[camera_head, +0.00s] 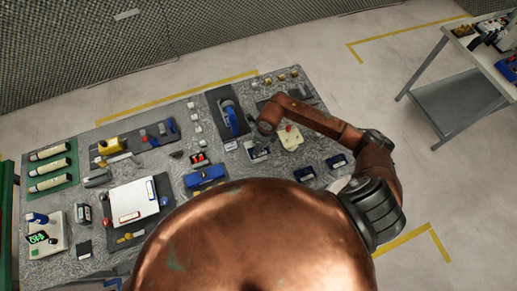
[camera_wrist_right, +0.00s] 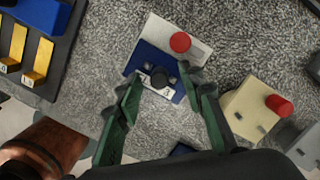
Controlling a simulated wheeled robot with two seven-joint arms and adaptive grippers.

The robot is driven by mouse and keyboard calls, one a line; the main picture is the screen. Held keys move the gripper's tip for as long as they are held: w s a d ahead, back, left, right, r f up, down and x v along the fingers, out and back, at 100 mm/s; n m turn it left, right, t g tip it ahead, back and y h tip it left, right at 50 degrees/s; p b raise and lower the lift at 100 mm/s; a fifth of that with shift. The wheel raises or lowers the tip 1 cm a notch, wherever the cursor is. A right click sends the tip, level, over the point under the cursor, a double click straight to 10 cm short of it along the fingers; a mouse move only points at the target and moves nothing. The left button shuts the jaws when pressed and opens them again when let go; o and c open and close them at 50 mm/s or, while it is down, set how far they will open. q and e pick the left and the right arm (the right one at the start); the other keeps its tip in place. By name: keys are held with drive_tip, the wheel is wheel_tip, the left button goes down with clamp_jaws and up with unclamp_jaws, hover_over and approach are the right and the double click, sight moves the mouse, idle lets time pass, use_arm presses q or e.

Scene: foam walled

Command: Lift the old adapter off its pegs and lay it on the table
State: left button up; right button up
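My right gripper (camera_wrist_right: 163,84) is open in the right wrist view, with its two green fingers apart. A blue and grey unit (camera_wrist_right: 150,60) with a black knob and a red button lies ahead of it. The black knob (camera_wrist_right: 159,78) and the unit's lower blue part show between the fingertips. I cannot tell whether the fingers touch it. In the head view this unit (camera_head: 258,151) is beneath the end of my right arm. Which part is the old adapter, and its pegs, I cannot tell. My left gripper is not in view.
A cream box (camera_wrist_right: 256,108) with a red button stands close to the right finger. A blue block (camera_head: 205,175) lies left of the unit. The table (camera_head: 75,130) is crowded with boards and small parts. A grey cart (camera_head: 440,98) stands apart at the right.

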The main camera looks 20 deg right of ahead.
drive_tip(key=shift+f, duration=0.15)
drive_tip(key=c, duration=0.8)
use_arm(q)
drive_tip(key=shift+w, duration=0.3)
use_arm(e)
clamp_jaws()
